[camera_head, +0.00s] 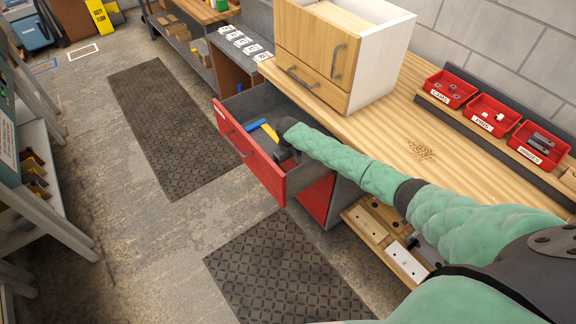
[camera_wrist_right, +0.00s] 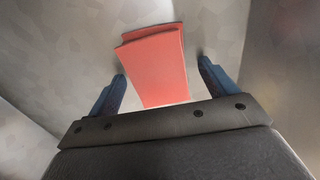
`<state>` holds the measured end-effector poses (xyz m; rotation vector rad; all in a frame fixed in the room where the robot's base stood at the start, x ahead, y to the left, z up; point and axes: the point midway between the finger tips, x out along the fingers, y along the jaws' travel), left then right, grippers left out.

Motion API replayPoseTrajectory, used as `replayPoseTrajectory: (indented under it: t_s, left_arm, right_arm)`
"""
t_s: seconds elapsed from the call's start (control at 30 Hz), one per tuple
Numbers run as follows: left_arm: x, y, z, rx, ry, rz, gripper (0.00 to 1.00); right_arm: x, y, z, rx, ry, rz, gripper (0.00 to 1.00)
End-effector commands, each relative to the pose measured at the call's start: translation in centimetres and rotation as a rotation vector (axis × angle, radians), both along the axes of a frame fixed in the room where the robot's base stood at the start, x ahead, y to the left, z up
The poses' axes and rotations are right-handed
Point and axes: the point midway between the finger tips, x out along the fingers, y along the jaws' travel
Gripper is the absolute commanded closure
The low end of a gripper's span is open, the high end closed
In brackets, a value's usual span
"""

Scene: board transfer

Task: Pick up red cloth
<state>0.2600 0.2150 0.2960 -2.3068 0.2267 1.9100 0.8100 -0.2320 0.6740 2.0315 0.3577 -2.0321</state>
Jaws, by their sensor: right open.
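The red cloth (camera_wrist_right: 158,68) shows in the right wrist view as a flat, folded, light red piece lying on a grey metal surface. My right gripper (camera_wrist_right: 162,80) is open, with one blue finger on each side of the cloth; I cannot tell if they touch it. In the head view my right arm reaches into the open red-fronted drawer (camera_head: 246,158), and my right gripper (camera_head: 283,138) is inside it, mostly hidden. The cloth is hidden in the head view. My left gripper is not in view.
A yellow and a blue item (camera_head: 268,131) show inside the drawer. A wooden cabinet (camera_head: 310,48) stands on the workbench (camera_head: 395,130). Red bins (camera_head: 493,115) labelled cams, pins and hinges line the bench's back. Dark mats (camera_head: 165,120) lie on the open floor at left.

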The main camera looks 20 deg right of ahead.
Motion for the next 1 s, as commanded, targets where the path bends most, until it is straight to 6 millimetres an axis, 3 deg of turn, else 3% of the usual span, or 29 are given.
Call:
replayPoseTrajectory:
  t_s: [0.1, 0.33, 0.67, 0.73, 1.0]
  left_arm:
    - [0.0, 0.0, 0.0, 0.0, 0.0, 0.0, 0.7]
    - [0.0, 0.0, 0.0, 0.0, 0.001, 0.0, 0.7]
    - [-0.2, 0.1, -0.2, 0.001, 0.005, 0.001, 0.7]
    - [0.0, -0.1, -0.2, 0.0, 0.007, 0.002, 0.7]
    - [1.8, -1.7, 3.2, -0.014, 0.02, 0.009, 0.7]
  right_arm:
    - [0.0, 0.0, 0.0, 0.0, 0.0, 0.0, 0.19]
    - [0.0, 0.0, 0.0, 0.0, 0.0, 0.0, 0.63]
    - [0.0, 0.0, 0.4, 0.001, -0.002, 0.0, 0.63]
    - [0.1, -0.1, 1.0, 0.001, -0.002, 0.0, 0.63]
    - [0.1, 0.0, 5.6, 0.001, -0.003, 0.001, 0.63]
